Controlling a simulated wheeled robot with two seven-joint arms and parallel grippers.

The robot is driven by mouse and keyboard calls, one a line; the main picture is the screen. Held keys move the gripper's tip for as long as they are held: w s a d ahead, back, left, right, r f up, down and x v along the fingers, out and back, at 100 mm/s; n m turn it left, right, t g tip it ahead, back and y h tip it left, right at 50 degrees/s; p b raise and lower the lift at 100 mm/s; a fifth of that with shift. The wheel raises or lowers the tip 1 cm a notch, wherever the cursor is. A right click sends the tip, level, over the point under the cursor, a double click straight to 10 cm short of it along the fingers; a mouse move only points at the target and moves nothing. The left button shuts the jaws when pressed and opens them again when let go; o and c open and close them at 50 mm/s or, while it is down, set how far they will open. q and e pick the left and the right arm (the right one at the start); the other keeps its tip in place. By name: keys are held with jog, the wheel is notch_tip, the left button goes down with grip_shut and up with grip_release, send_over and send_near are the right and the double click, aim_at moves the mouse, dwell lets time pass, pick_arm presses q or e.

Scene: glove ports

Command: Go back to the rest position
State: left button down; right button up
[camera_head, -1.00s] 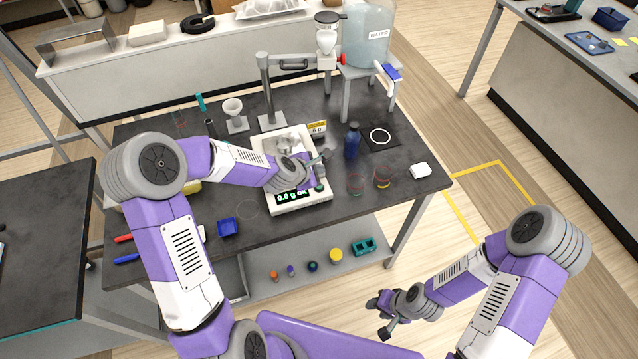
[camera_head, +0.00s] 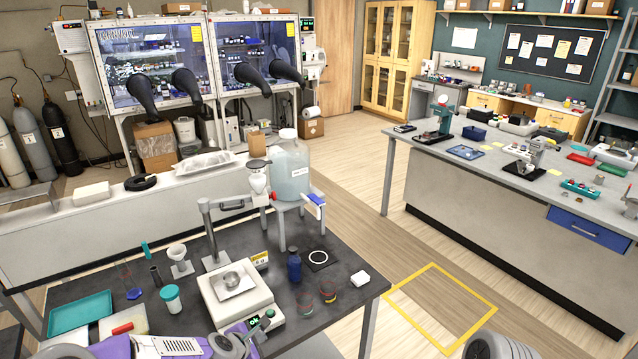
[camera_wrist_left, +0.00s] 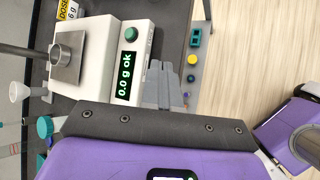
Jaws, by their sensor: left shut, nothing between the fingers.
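My left gripper (camera_head: 264,327) is at the bottom of the head view, by the front right corner of the white balance (camera_head: 237,311). In the left wrist view its fingers (camera_wrist_left: 163,84) are shut together with nothing between them, beside the balance's front panel. The balance display (camera_wrist_left: 128,75) reads 0.0 g ok. My right gripper is out of view; only a grey part of my right arm shows at the bottom right edge.
The dark bench (camera_head: 345,290) holds a blue bottle (camera_head: 294,267), two small glasses, a white funnel on a stand (camera_head: 179,259) and a teal tray (camera_head: 80,314). A water jug (camera_head: 289,170) stands on a raised stand behind. Open floor lies to the right, with a yellow outline (camera_head: 433,267).

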pick_arm(q)
jog(key=s+d+f+m+g+b, duration=0.3)
jog(key=s+f+m, duration=0.7)
jog(key=s+f, duration=0.4)
jog(key=s+d+f+m+g+h+b, duration=0.1)
jog(key=s+d+f+m+g+b, duration=0.2)
jog(key=s+f+m, duration=0.7)
jog(key=s+f+g+b, duration=0.1)
jog(key=s+f+g, duration=0.1)
jog(key=s+f, duration=0.1)
jog(key=shift+s+f, duration=0.35)
jog(key=shift+f, duration=0.15)
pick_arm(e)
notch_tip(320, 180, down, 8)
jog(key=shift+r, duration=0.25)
pick_arm(q)
jog(key=shift+d, duration=0.1)
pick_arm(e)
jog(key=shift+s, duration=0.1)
